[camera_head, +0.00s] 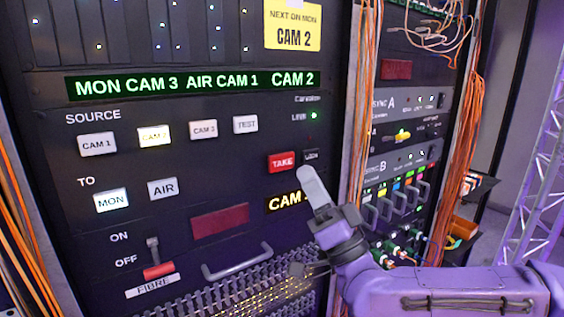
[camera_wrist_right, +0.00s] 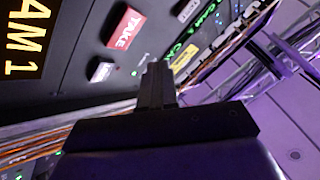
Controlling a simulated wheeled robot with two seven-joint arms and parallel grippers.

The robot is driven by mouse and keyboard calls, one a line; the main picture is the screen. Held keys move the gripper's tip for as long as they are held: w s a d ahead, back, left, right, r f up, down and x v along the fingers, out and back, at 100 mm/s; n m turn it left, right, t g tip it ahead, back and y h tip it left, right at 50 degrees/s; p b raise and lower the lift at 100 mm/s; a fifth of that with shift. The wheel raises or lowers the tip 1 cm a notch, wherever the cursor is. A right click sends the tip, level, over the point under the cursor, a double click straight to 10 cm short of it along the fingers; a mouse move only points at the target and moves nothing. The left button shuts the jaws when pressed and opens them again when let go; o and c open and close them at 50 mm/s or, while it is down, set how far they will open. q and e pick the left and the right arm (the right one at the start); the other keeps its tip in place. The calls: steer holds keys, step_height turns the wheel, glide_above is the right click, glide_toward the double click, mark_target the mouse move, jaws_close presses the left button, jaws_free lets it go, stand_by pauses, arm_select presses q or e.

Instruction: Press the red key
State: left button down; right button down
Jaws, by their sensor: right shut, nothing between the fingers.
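The red key (camera_head: 282,162), marked TAKE, sits on the dark panel right of the middle. It also shows at the top of the right wrist view (camera_wrist_right: 124,27). My right gripper (camera_head: 308,174) is shut and empty. Its tip is just right of and a little below the red key in the head view, and looks apart from it. In the right wrist view the shut fingers (camera_wrist_right: 157,72) point at the panel, below and right of the red key. My left gripper is not in view.
A small dark key (camera_head: 311,155) sits right of the red key. A CAM display (camera_head: 288,202) is below. Lit CAM 2 (camera_head: 155,136) and MON (camera_head: 112,201) keys are left. A handle (camera_head: 238,264) sticks out lower down. Orange cables (camera_head: 362,110) hang at right.

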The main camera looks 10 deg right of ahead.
mark_target(282, 162)
steer(key=shift+w+a+b, duration=0.25)
steer(key=shift+w+a, duration=0.1)
steer(key=shift+w, duration=0.55)
steer(key=shift+w+a+b, duration=0.2)
steer(key=shift+w+a, duration=0.1)
steer(key=shift+w, duration=0.55)
stand_by(0.7)
steer(key=shift+w+a+b, duration=0.2)
steer(key=shift+w+b, duration=0.2)
steer(key=shift+w, duration=0.05)
steer(key=shift+w+a+b, duration=0.1)
steer(key=shift+w+b, duration=0.2)
steer(key=shift+w, duration=0.1)
stand_by(0.4)
steer(key=shift+s, duration=0.1)
steer(key=shift+s+d+b, duration=0.3)
steer(key=shift+s+b, duration=0.05)
steer(key=shift+s, duration=0.4)
